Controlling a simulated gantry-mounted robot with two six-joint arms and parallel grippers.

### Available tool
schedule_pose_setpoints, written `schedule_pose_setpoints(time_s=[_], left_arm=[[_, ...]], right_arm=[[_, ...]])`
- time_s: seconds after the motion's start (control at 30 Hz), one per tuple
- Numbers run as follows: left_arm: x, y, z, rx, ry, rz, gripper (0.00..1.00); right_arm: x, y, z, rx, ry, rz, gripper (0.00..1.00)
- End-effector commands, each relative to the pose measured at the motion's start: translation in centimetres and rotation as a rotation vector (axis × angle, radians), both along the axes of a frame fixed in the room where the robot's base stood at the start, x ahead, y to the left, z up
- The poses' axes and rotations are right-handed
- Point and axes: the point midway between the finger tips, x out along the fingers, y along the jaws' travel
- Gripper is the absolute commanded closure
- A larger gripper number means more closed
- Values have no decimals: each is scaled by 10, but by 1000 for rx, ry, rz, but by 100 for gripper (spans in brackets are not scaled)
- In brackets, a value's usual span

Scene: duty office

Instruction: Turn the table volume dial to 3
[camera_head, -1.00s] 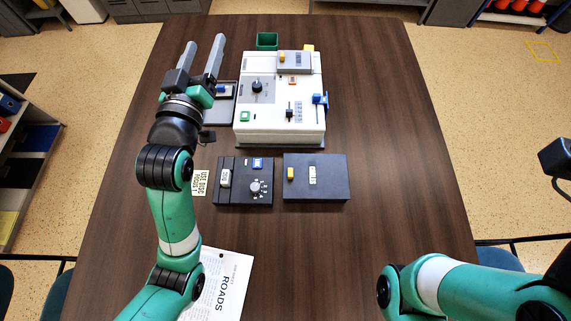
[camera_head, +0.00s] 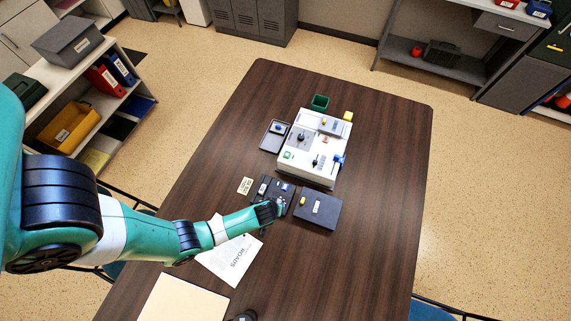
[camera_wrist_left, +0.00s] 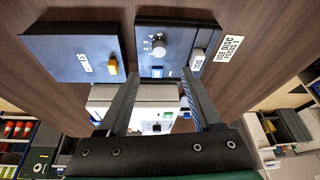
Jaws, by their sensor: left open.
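My left gripper (camera_wrist_left: 164,75) is open and empty. Its two fingers reach toward the dark box, with the knob beyond the gap between their tips and apart from them. It is small and unclear in the head view (camera_head: 281,205). My right gripper is out of view.
A second dark box (camera_head: 318,211) with a yellow button stands beside the dial box. Behind are a white console (camera_head: 300,165), a dark tray (camera_head: 266,139) and a green bin (camera_head: 319,103). A paper sheet (camera_head: 228,262) lies in front. The table's right side (camera_head: 385,150) is clear.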

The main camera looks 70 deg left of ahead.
Motion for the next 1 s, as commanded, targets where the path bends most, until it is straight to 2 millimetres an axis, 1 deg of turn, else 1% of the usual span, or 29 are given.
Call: schedule_pose_setpoints(time_s=[0.17, 0.27, 0.5, 0.63, 0.8, 1.0], left_arm=[[3, 3, -14, 0, -3, 1, 34], [7, 7, -30, 1, -4, 0, 34], [18, 22, -75, 0, -7, 0, 34], [22, 29, -92, 0, -5, -1, 34], [26, 36, -106, 0, -4, -2, 34], [28, 37, -108, 0, -5, -3, 34]], right_arm=[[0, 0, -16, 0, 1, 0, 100], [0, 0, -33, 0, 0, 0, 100], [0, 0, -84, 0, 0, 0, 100], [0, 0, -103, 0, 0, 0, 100], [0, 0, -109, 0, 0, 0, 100], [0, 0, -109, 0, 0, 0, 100]])
